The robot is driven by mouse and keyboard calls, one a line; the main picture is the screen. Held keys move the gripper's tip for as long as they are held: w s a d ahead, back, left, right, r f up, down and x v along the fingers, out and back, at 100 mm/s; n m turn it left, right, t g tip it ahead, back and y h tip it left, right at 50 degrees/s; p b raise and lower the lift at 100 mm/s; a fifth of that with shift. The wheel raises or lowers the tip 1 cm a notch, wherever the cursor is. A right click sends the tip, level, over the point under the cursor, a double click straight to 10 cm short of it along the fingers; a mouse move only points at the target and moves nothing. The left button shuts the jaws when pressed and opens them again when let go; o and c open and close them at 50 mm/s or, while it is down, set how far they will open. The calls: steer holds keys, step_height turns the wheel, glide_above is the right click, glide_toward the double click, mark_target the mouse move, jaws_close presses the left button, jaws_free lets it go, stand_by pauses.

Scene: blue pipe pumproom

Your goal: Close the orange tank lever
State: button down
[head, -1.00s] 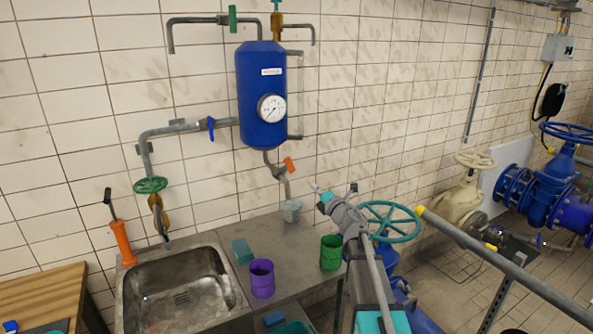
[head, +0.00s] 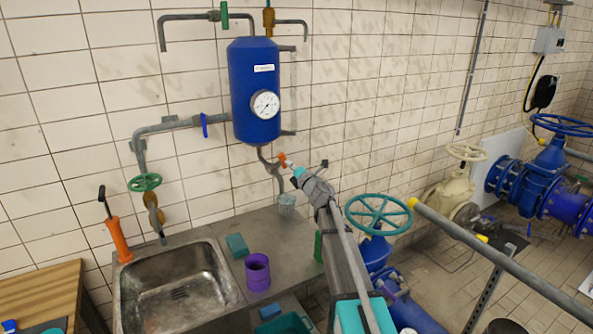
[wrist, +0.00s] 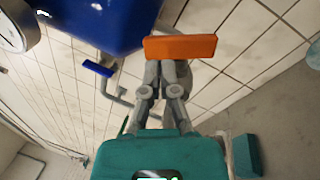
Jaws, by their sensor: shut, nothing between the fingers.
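The orange tank lever (head: 282,158) is on the grey pipe below the blue tank (head: 256,88). In the wrist view the lever (wrist: 180,47) is a flat orange bar lying nearly level across the picture, just beyond my fingertips. My gripper (head: 290,165) is shut and empty, right at the lever on its lower right side in the head view. In the wrist view the closed fingertips of my gripper (wrist: 166,66) reach the bar's lower edge. I cannot tell whether they touch it. The valve body behind the lever is partly hidden by my fingers.
A blue lever (head: 204,125) is on the left pipe. A pressure gauge (head: 265,104) is on the tank. Below, the counter holds a purple cup (head: 258,272), a teal block (head: 237,245) and a grey cup (head: 287,204). A green cup (head: 318,246) is mostly hidden by my arm.

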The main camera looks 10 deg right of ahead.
steer(key=shift+x, duration=1.3)
steer(key=shift+w, duration=0.1)
steer(key=shift+w+a+r+p, duration=0.25)
steer(key=shift+w+r+p, duration=0.1)
steer(key=shift+r+p, duration=0.1)
steer(key=shift+w, duration=0.1)
steer(key=shift+s+d+f, duration=0.1)
steer(key=shift+s+f, duration=0.05)
steer(key=shift+s, duration=0.35)
glide_toward(283, 156)
steer(key=s+r, duration=0.1)
steer(key=s, duration=0.4)
steer(key=shift+s+d+r, duration=0.3)
steer(key=shift+s+d, duration=0.1)
steer(key=shift+d, duration=0.05)
